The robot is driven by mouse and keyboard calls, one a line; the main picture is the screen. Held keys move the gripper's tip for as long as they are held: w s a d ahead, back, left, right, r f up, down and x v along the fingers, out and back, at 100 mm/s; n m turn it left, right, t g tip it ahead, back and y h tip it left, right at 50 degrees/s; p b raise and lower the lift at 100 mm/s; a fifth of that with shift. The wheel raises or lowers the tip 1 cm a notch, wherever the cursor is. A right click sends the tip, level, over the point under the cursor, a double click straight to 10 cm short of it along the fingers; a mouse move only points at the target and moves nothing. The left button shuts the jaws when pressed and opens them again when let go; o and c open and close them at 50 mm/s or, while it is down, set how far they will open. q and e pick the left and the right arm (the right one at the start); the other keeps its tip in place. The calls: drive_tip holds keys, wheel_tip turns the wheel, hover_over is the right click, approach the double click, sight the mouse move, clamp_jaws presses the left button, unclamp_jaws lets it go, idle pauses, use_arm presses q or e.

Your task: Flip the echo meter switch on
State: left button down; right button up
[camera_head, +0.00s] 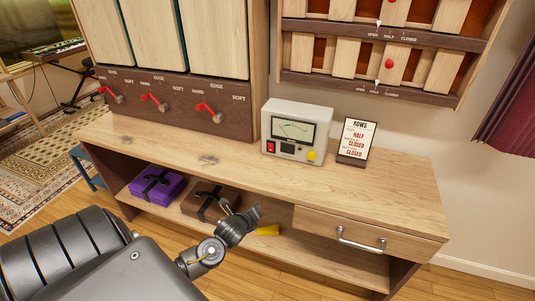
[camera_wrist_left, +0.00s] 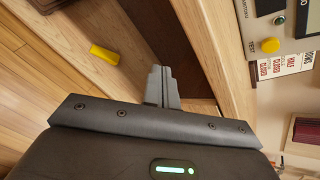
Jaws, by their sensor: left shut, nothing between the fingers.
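The echo meter (camera_head: 298,113), a cream box with a needle dial, stands upright on the wooden bench top. Its front has a red switch (camera_head: 270,146) at lower left, a dark square and a yellow knob (camera_head: 312,155); I cannot tell the switch's position. In the left wrist view the yellow knob (camera_wrist_left: 270,45) and part of the meter's face show at upper right; the red switch is out of that view. My left gripper (camera_head: 257,212) is shut and empty, in front of the bench and below the meter. Its closed fingers (camera_wrist_left: 160,82) show in the wrist view. My right gripper is not seen.
A wooden bench (camera_head: 385,182) has a drawer with a metal handle (camera_head: 360,243). On its lower shelf lie a purple box (camera_head: 157,186), a brown box (camera_head: 208,202) and a yellow object (camera_head: 268,230). A sign (camera_head: 356,139) stands right of the meter. Red levers (camera_head: 155,101) line the panel at left.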

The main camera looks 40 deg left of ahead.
sight(270, 146)
use_arm(q)
drive_tip(key=w+r+m, duration=0.1)
drive_tip(key=r, duration=0.1)
drive_tip(key=a+r+m+t, duration=0.1)
drive_tip(key=r, duration=0.2)
drive_tip(key=w+r+m, duration=0.1)
drive_tip(key=r, duration=0.1)
drive_tip(key=shift+w+a+r+m+t+y, duration=0.2)
drive_tip(key=shift+w+r+m+t+y, duration=0.1)
drive_tip(key=shift+m+t, duration=0.1)
drive_tip(key=w+a+r+m, duration=0.1)
drive_tip(key=w+a+r+m+t, duration=0.1)
drive_tip(key=r+m, duration=0.1)
drive_tip(key=w+a+r+m+t+y, duration=0.1)
drive_tip(key=r+m, duration=0.1)
drive_tip(key=shift+a+r, duration=0.2)
drive_tip(key=shift+a, duration=0.05)
drive_tip(key=shift+w, duration=0.1)
drive_tip(key=x, duration=0.4)
drive_tip(key=p+x, duration=0.1)
drive_tip(key=x, duration=0.4)
drive_tip(key=r+x, duration=0.1)
drive_tip(key=x, duration=0.3)
drive_tip(key=shift+w+a, duration=0.2)
drive_tip(key=shift+w, duration=0.2)
